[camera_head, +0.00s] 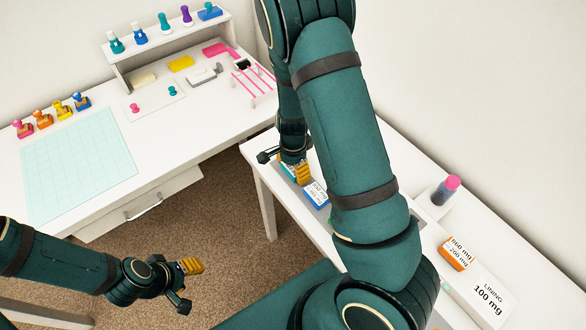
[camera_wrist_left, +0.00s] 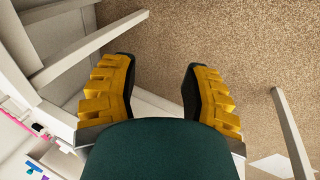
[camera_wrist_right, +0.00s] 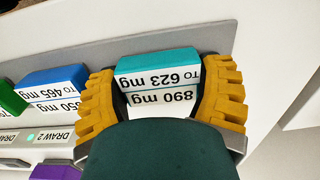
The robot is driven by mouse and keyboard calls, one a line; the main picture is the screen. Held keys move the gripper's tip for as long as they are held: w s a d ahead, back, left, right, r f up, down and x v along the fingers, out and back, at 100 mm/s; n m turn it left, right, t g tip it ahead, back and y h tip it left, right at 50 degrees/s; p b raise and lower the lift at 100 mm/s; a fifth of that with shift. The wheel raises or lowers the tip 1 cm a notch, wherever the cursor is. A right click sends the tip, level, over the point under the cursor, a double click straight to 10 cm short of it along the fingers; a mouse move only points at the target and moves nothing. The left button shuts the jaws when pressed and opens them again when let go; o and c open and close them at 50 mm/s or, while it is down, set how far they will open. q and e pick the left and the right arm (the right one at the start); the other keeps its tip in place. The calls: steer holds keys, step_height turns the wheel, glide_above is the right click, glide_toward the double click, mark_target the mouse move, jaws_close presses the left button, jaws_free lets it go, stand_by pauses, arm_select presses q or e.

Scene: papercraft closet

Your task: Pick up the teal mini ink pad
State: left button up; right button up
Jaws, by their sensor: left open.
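The teal mini ink pad (camera_wrist_right: 157,63), with a white label reading "890 mg to 623 mg", stands between the fingers of my right gripper (camera_wrist_right: 160,85) in the right wrist view. One finger is on each side, very close to its ends; I cannot tell whether they press on it. In the head view my right gripper (camera_head: 296,172) is low at the side table's left edge and covers most of the pad. My left gripper (camera_head: 190,284) is open and empty above the floor, away from the pad. It also shows in the left wrist view (camera_wrist_left: 158,72).
A blue pad (camera_head: 315,194) stands right beside the right gripper, with a green one (camera_wrist_right: 10,98) beyond it. An orange box (camera_head: 456,252) and a pink-capped bottle (camera_head: 446,190) are farther right. The white desk (camera_head: 165,145) holds stamps and a cutting mat (camera_head: 80,165).

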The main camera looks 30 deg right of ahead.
stand_by(0.3)
step_height(320, 180, up, 10)
steer(key=p, duration=0.3)
steer(key=shift+f+p, duration=0.25)
steer(key=shift+p, duration=0.05)
steer(key=shift+r, duration=0.3)
